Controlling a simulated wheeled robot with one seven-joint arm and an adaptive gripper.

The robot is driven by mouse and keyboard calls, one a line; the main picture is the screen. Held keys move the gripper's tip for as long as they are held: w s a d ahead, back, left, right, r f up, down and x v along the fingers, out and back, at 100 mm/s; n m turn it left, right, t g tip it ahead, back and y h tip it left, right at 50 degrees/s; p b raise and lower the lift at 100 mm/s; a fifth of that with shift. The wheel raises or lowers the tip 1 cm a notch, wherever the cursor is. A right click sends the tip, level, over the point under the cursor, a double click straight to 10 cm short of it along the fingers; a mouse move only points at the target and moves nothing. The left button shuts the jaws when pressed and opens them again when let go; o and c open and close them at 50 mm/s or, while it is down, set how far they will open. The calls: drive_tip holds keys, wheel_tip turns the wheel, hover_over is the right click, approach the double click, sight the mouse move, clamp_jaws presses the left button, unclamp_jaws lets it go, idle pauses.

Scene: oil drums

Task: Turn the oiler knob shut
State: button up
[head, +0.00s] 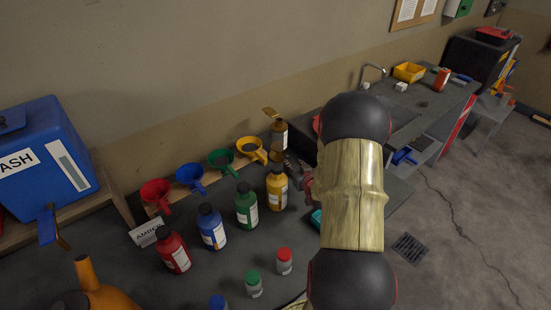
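I cannot pick out the oiler or its knob with certainty. A dark brown bottle (279,135) stands at the back of the bench near the wall, with a brass-coloured flat piece (269,112) beside its top. It may be the oiler, but the picture is too small to tell. My arm's pale, wood-like link and its two black joints cover the bench to the right of it. My gripper is hidden behind the arm, so its place and opening do not show. A small reddish-grey part at the arm's left edge is unclear.
Red (173,250), blue (211,227), green (246,206) and yellow (276,188) bottles stand in a row. Matching funnels line the wall behind. Small jars (284,261) stand in front. A blue wash box (44,158) is left, a sink tap (374,72) at the back right.

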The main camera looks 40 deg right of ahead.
sight(288, 158)
drive_tip(key=b+x, duration=0.1)
drive_tip(key=x, duration=0.6)
drive_tip(key=shift+w, duration=0.15)
drive_tip(key=shift+c, duration=0.3)
drive_tip(key=c, duration=0.8)
clamp_jaws()
